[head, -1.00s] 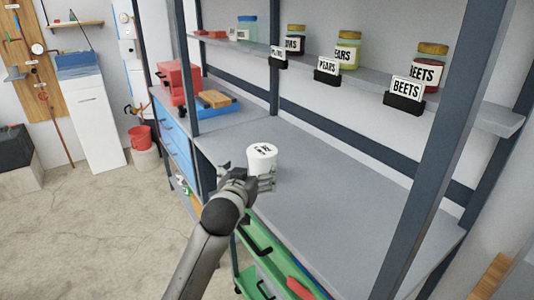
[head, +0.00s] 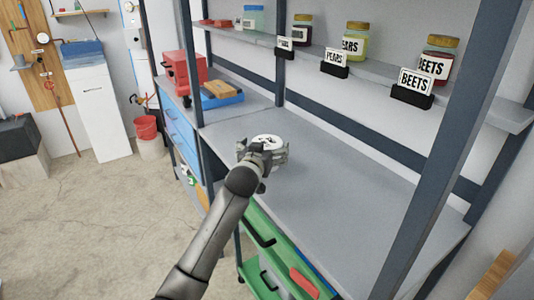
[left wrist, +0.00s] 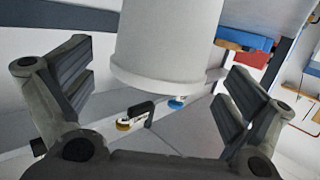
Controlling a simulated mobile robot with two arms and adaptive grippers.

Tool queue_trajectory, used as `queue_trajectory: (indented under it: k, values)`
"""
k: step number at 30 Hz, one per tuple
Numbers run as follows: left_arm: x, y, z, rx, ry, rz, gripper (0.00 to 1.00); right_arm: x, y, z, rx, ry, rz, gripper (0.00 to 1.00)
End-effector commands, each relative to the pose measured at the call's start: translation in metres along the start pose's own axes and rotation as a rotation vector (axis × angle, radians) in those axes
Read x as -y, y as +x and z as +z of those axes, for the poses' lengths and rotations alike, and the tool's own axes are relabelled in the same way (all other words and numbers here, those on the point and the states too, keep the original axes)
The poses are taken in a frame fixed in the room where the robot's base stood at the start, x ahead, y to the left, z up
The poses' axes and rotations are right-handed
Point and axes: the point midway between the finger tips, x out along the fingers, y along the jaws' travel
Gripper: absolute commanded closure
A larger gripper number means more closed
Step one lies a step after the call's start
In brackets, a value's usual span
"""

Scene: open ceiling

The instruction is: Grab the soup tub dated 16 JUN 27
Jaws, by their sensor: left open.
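A white tub (head: 267,140) with dark print on its lid stands on the grey workbench top (head: 345,205). The print is too small to read, so I cannot tell the date. My left gripper (head: 264,154) is open at the tub's near side and hides most of its body. In the left wrist view the tub (left wrist: 170,40) is large and sits between the spread fingers of the left gripper (left wrist: 160,88). Gaps show between the tub and both finger pads. My right gripper is not in view.
A shelf above holds jars, with label stands for PEARS (head: 335,62) and BEETS (head: 412,88). A red box (head: 184,75) and a blue tray (head: 220,97) stand at the back left. A steel post (head: 455,130) rises at the right. The bench right of the tub is clear.

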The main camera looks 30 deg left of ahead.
Motion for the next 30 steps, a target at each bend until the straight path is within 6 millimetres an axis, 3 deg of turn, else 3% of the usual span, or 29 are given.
queue_trajectory:
  k: [6,15,27,30]
  values:
    - [0.0,0.018,0.0,0.0,0.002,0.001,0.0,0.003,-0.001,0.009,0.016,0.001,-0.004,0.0]
    - [0.0,0.021,0.0,0.0,0.002,0.001,0.01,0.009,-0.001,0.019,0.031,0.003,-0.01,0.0]
    - [0.0,0.021,0.001,0.0,0.001,0.001,0.53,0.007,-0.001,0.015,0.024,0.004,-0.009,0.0]
    - [0.0,0.02,-0.002,-0.005,0.001,0.001,0.55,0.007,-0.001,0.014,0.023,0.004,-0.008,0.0]
